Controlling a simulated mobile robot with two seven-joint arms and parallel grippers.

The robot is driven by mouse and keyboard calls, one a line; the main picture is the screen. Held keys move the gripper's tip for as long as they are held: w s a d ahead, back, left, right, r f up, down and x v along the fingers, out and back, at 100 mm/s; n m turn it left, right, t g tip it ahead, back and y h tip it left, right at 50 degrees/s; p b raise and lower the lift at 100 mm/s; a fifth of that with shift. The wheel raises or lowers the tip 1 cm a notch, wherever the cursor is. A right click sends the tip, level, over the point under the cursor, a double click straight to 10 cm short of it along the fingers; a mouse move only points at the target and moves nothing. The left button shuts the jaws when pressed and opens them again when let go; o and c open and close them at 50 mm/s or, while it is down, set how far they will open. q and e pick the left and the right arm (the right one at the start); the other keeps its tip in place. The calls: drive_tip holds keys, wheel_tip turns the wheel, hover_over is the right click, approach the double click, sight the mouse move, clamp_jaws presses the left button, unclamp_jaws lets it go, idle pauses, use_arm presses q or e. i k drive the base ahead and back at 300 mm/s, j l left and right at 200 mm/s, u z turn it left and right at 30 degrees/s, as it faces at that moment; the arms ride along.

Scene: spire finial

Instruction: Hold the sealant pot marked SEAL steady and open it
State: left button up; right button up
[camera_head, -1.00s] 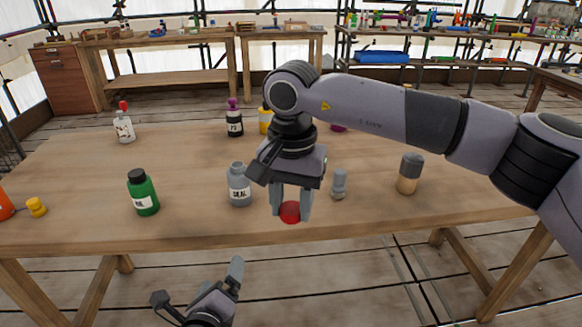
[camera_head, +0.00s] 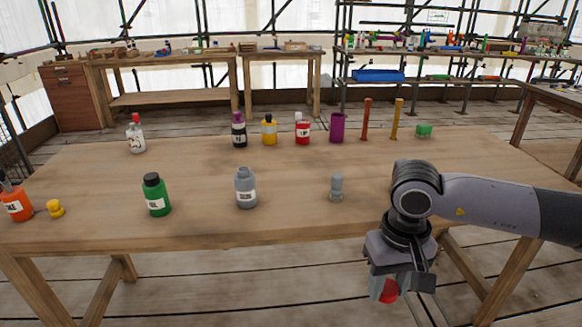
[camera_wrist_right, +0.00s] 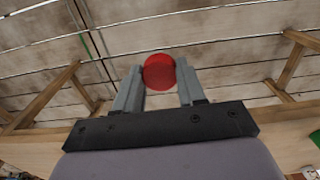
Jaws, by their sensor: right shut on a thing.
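The grey pot marked SEAL (camera_head: 246,190) stands upright on the table, left of centre, in the head view. Its narrow grey neck shows, but I cannot tell whether a lid is on it. My right gripper (camera_head: 387,285) is beyond the table's front edge, to the right of the pot and well apart from it. It is shut on a round red object (camera_head: 389,292). In the right wrist view the red object (camera_wrist_right: 159,72) sits between the two fingertips. My left gripper is not in view.
A small grey piece (camera_head: 337,187) stands right of the pot, and a green bottle (camera_head: 155,196) stands left of it on the table (camera_head: 290,220). A yellow piece (camera_head: 55,208) and orange bottle (camera_head: 15,203) are far left. Several bottles and posts line the back.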

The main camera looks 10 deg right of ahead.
sight(245, 179)
drive_tip(key=i+u, duration=0.25)
drive_tip(key=i, duration=0.65)
